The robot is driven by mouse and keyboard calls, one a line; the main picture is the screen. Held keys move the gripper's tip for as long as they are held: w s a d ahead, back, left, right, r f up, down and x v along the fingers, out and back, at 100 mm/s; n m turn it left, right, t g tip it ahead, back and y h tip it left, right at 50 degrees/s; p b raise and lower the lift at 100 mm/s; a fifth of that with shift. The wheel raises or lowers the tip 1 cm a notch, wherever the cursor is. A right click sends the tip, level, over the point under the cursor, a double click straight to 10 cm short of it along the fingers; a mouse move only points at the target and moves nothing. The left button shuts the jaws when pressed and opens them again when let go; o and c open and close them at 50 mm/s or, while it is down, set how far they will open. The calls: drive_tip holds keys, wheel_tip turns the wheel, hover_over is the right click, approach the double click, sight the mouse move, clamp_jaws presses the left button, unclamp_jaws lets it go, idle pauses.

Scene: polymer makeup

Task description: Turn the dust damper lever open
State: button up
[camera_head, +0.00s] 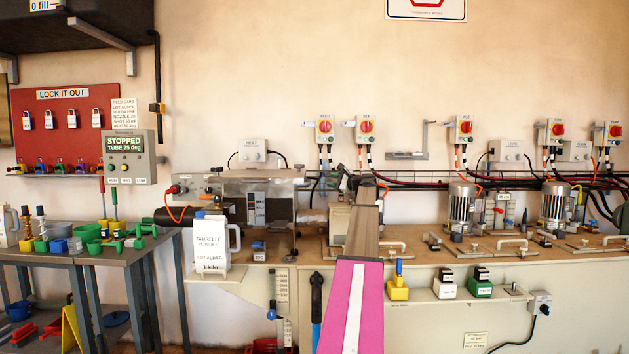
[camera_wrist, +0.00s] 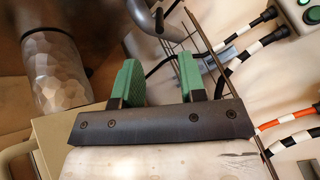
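My gripper (camera_wrist: 158,82) shows in the wrist view with its two green fingers apart and nothing held between them. A curved grey bar (camera_wrist: 142,14) with a dark end piece stands just beyond the fingertips, apart from them; it may be the dust damper lever, but I cannot tell for sure. A shiny dimpled metal cylinder (camera_wrist: 55,75) stands to the left of the fingers. In the head view my pink and grey arm reaches over the bench toward the wall, and my gripper cannot be made out. No lever is clearly readable as the damper there.
A wire cable tray (camera_wrist: 182,45) and striped cables run close beyond the fingers. In the head view, a white labelled jug (camera_head: 210,243) stands left of my arm. Motors (camera_head: 462,207), clamps and handles crowd the bench (camera_head: 480,258) to the right.

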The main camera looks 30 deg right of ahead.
sight(315, 178)
drive_tip(key=x, duration=1)
drive_tip(key=shift+w, duration=0.1)
drive_tip(key=shift+c, duration=0.3)
clamp_jaws()
